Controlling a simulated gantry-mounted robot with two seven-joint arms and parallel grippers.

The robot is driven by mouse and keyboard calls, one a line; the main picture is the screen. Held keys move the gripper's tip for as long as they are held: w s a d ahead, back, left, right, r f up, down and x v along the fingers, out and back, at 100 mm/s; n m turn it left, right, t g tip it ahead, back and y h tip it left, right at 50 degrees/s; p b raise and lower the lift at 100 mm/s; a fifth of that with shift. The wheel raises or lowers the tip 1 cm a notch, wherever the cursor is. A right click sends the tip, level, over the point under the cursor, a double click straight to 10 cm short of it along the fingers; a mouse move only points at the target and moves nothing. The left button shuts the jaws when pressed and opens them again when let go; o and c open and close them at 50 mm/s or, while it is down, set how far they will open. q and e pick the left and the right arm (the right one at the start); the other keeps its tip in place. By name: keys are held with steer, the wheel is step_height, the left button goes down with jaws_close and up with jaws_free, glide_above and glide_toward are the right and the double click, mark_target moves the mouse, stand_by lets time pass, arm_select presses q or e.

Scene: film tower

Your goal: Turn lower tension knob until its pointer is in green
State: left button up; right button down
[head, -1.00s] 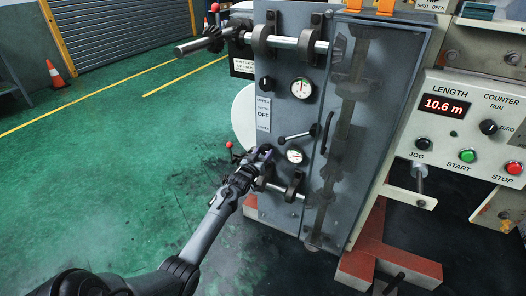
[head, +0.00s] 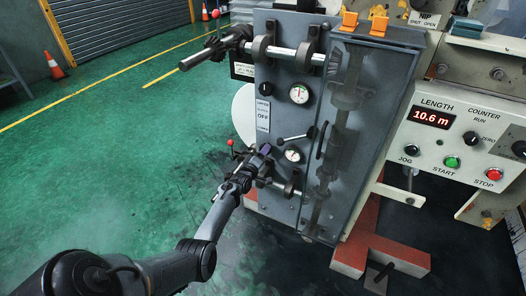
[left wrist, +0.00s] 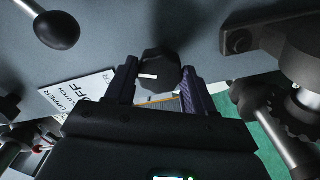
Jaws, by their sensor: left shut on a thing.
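The lower tension knob (left wrist: 160,70) is dark and many-sided with a white pointer mark, which points left in the left wrist view. My left gripper (left wrist: 158,80) has a finger on each side of it and is shut on it; the gripper (head: 263,153) hides the knob in the head view. The lower gauge (head: 293,156) sits just right of the gripper on the grey panel (head: 284,122). Its dial has coloured marks, but its needle is too small to read. My right gripper is not in view.
A lever with a black ball (left wrist: 57,30) is close to the gripper in the left wrist view. The upper gauge (head: 299,94), upper knob (head: 265,89) and upper roller shaft (head: 200,58) are above. A lower shaft (head: 282,188) lies just below. Green floor is open left.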

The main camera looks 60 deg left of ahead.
arm_select(q)
steer(key=shift+n+p, duration=0.85)
steer(key=shift+n, duration=2.45)
steer(key=o, duration=1)
steer(key=shift+o, duration=0.2)
steer(key=shift+r, duration=0.1)
